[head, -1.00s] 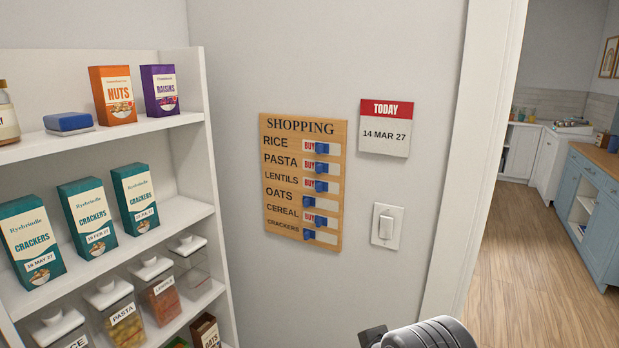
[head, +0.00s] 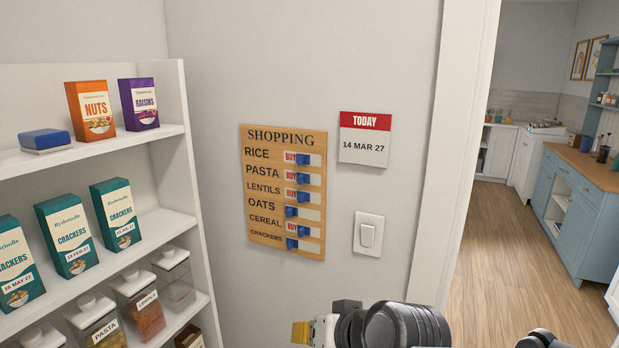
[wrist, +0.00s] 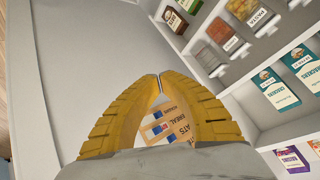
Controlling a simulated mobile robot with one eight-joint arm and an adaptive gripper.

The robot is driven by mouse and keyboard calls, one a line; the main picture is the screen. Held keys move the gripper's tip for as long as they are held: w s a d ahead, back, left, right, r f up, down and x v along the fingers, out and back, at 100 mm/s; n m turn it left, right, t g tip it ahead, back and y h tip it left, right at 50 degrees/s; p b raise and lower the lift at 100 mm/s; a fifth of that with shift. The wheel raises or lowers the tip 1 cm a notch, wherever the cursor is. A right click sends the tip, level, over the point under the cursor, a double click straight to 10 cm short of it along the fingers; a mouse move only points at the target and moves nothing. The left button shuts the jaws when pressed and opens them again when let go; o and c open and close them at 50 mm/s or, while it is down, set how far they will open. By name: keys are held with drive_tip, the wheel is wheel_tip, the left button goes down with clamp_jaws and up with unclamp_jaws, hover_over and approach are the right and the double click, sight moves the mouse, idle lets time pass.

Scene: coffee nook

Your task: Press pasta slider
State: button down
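The wooden shopping board (head: 262,238) hangs on the wall, with rows for rice, pasta, lentils, oats, cereal and crackers. The blue pasta slider (head: 301,178) stands to the right, with a red BUY showing on its left. The rice, lentils and cereal sliders stand likewise. The oats (head: 291,211) and crackers (head: 291,244) sliders stand to the left without BUY. My gripper (head: 300,332) is below the board, apart from it. In the wrist view its yellow fingers (wrist: 157,78) meet at the tips with nothing held; the board's lower rows (wrist: 165,128) show between them, while the pasta row is hidden.
A light switch (head: 368,236) and a date card reading 14 MAR 27 (head: 364,150) are right of the board. A white shelf (head: 198,190) with boxes and jars, including a pasta jar (head: 105,329), stands left. A doorway opens at right.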

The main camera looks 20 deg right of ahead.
drive_tip(key=w+d+r+m+t+y+p, duration=0.1)
drive_tip(key=w+r+m+t+p, duration=0.2)
drive_tip(key=w+r, duration=0.45)
drive_tip(key=w+d+r+m+t+h+p, duration=0.2)
drive_tip(key=w+d+r+m+t, duration=0.3)
drive_tip(key=d+r+m, duration=0.4)
drive_tip(key=w+d+m+h, duration=0.1)
drive_tip(key=d+m, duration=0.2)
drive_tip(key=d, duration=0.1)
drive_tip(key=shift+w+r+t+h+p, duration=0.15)
drive_tip(key=shift+r+t+h+p, duration=0.15)
drive_tip(key=shift+r+h, duration=0.1)
drive_tip(key=shift+w, duration=0.1)
drive_tip(key=b, duration=0.2)
approach(308, 181)
drive_tip(key=w+d, duration=0.2)
drive_tip(key=w, duration=0.1)
drive_tip(key=w+d, duration=0.1)
drive_tip(key=w, duration=0.1)
drive_tip(key=shift+f, duration=0.15)
drive_tip(key=shift+w+a, duration=0.9)
drive_tip(key=shift+a, duration=0.1)
drive_tip(key=shift+w+a+b, duration=0.3)
drive_tip(key=shift+w+a, duration=0.15)
